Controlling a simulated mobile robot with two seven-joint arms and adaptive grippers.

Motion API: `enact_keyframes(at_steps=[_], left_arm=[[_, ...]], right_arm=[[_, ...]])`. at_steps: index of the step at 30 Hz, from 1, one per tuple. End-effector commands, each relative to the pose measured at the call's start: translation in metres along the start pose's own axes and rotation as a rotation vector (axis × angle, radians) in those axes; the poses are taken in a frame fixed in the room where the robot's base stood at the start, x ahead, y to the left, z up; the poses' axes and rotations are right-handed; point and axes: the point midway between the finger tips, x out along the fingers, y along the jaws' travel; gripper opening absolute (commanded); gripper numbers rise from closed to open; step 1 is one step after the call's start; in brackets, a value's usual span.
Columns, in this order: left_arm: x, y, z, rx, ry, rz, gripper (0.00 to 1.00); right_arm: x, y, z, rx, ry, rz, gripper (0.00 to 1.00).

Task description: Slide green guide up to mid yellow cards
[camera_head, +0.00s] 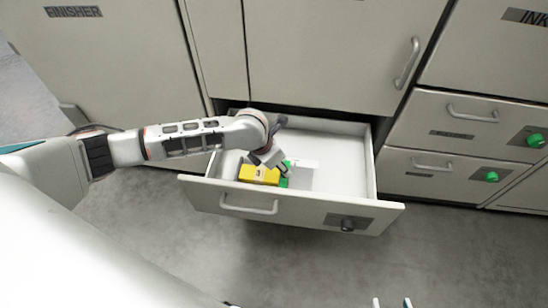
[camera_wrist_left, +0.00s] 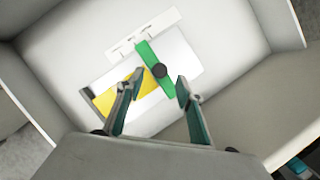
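The green guide (camera_wrist_left: 147,55) lies slantwise in the open drawer (camera_head: 360,150), with a dark round knob on it. The yellow cards (camera_wrist_left: 143,88) are to its left, apparently touching its edge; they also show in the head view (camera_head: 257,174). In the head view the green guide (camera_head: 284,182) is partly hidden by my left gripper. My left gripper (camera_wrist_left: 157,83) is open over the guide, its fingers on either side of the knob and guide; I cannot tell whether they touch. My right gripper (camera_head: 391,302) is open and empty at the bottom edge of the head view.
A white surface (camera_wrist_left: 188,62) lies right of the guide, and a white marked strip (camera_wrist_left: 142,35) lies beyond it. Drawer walls surround them. Closed drawers with green knobs (camera_head: 491,176) stand at the right. The drawer's right part is bare.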

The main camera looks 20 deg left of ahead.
Motion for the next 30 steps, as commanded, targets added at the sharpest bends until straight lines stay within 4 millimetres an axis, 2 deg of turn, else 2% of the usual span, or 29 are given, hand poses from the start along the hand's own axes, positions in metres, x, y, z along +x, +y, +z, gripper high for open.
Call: enact_keyframes(at_steps=[1,6,12,30], left_arm=[[-0.011,0.001,0.001,0.002,-0.003,0.001,0.36],[-0.044,0.001,0.000,0.003,-0.002,0.002,0.36],[-0.067,0.000,0.000,0.000,0.000,0.001,0.36],[-0.073,0.000,0.000,0.000,0.001,0.000,0.36]], right_arm=[[0.000,0.000,0.000,0.000,-0.001,0.000,0.40],[0.000,0.000,0.001,0.001,-0.001,0.000,0.40],[0.000,0.000,0.001,0.001,-0.002,0.000,0.40],[0.000,-0.001,0.001,0.001,-0.003,0.000,0.40]])
